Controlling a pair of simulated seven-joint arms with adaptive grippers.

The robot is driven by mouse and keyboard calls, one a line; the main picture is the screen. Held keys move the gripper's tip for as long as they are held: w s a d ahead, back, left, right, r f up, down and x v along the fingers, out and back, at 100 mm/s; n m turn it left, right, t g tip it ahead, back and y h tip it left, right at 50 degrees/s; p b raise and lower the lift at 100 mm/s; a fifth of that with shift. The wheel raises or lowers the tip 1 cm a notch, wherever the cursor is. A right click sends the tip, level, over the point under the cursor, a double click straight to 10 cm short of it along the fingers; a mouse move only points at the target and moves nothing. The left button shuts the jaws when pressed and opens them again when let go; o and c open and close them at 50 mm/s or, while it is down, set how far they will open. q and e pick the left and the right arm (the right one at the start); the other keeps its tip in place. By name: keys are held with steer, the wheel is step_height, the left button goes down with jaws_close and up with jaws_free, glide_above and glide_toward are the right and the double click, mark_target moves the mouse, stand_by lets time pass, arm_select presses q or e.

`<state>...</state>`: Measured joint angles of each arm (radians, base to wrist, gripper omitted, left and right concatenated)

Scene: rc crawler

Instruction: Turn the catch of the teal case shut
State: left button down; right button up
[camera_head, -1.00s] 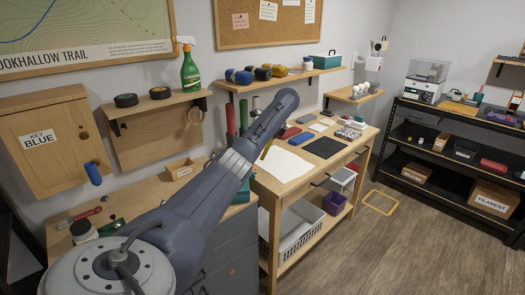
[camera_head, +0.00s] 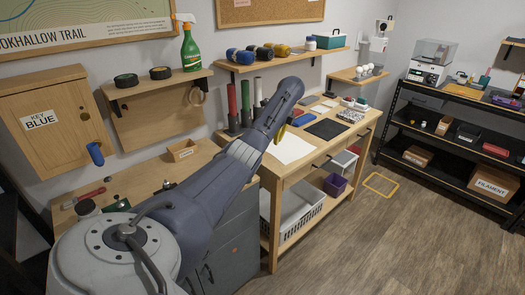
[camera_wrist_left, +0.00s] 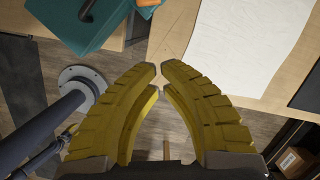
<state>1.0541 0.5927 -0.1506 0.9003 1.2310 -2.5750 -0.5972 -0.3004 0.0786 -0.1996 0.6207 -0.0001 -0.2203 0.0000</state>
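In the left wrist view a teal case (camera_wrist_left: 75,35) with a dark handle lies on a wooden top at the upper left, cut off by the frame edge. I cannot make out its catch clearly. My left gripper (camera_wrist_left: 160,80) has yellow fingers whose tips almost meet, with nothing between them. It is apart from the case, to its lower right in that view. In the head view my left gripper (camera_head: 280,133) is mostly hidden behind my arm, near the white sheet. Another teal box (camera_head: 331,41) stands on the upper wall shelf. My right gripper is not in view.
A white sheet (camera_head: 288,149) and a dark mat (camera_head: 326,129) lie on the right bench. An orange thing (camera_wrist_left: 147,3) sits beside the case at the wrist view's top edge. Upright tubes (camera_head: 245,98) stand behind my arm. Floor shows between the two benches.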

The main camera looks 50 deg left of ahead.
arm_select(q)
steer(key=x, duration=0.7)
steer(key=shift+s+a+f, duration=0.1)
steer(key=shift+f, duration=0.05)
steer(key=a, duration=0.2)
steer(key=shift+s+a+f, duration=0.25)
steer(key=shift+s, duration=0.1)
steer(key=shift+s+a, duration=0.2)
steer(key=shift+a, duration=0.5)
